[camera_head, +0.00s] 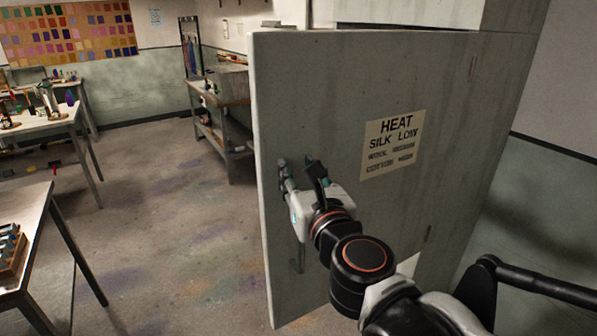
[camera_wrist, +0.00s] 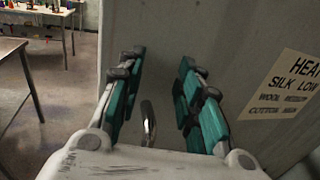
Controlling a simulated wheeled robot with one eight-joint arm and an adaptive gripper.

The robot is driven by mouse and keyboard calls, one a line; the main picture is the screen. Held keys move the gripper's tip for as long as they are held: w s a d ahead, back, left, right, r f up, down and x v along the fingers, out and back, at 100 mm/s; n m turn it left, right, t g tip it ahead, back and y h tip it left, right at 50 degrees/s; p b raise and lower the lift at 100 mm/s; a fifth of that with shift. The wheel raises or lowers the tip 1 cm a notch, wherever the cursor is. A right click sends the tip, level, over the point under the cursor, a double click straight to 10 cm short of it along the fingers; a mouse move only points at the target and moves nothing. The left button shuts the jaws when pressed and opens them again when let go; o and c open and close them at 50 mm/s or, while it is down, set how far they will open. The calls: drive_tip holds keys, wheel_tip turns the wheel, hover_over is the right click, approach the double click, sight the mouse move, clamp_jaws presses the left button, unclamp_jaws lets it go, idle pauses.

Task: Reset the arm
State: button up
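My gripper (camera_head: 299,180) is in front of a grey-green cabinet door (camera_head: 350,90), near its left edge. In the wrist view, the two teal-padded fingers of my gripper (camera_wrist: 158,65) are spread apart, with the door surface (camera_wrist: 215,35) beyond them. A curved metal handle (camera_wrist: 149,122) shows in the gap between the fingers, and they are not closed on it. Whether a finger touches the door or handle is unclear. My arm reaches in from the lower right and hides part of the door.
The door bears a sign (camera_head: 391,145) reading "HEAT SILK LOW". A table (camera_head: 32,205) with a small wooden box (camera_head: 10,258) stands at the left, and a workbench (camera_head: 228,90) stands behind. Open floor (camera_head: 170,235) lies left of the door.

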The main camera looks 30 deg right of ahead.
drive_tip(key=shift+r, duration=0.25)
idle(0.4)
drive_tip(key=m, duration=0.1)
drive_tip(key=d+m, duration=0.1)
drive_tip(key=shift+s+f+m+h, duration=0.1)
drive_tip(key=shift+f+m+h, duration=0.15)
drive_tip(key=shift+m+h, duration=0.05)
drive_tip(key=s+d+f+m+g+h+b, duration=0.1)
drive_tip(key=s+d+f+m+g, duration=0.3)
drive_tip(key=m, duration=0.6)
drive_tip(key=f+m+g+h, duration=0.1)
drive_tip(key=f+m+g, duration=0.1)
drive_tip(key=f+m, duration=0.55)
drive_tip(key=s+a+f+m+g+y+b, duration=0.1)
drive_tip(key=s+a+f+m+g+y, duration=0.3)
drive_tip(key=a+m, duration=0.4)
wheel_tip(320, 180, down, 2)
drive_tip(key=s+m+y, duration=0.1)
drive_tip(key=s+m, duration=0.1)
drive_tip(key=m, duration=0.4)
drive_tip(key=shift+a+f+g, duration=0.2)
drive_tip(key=shift+f+g, duration=0.05)
drive_tip(key=shift+g, duration=0.15)
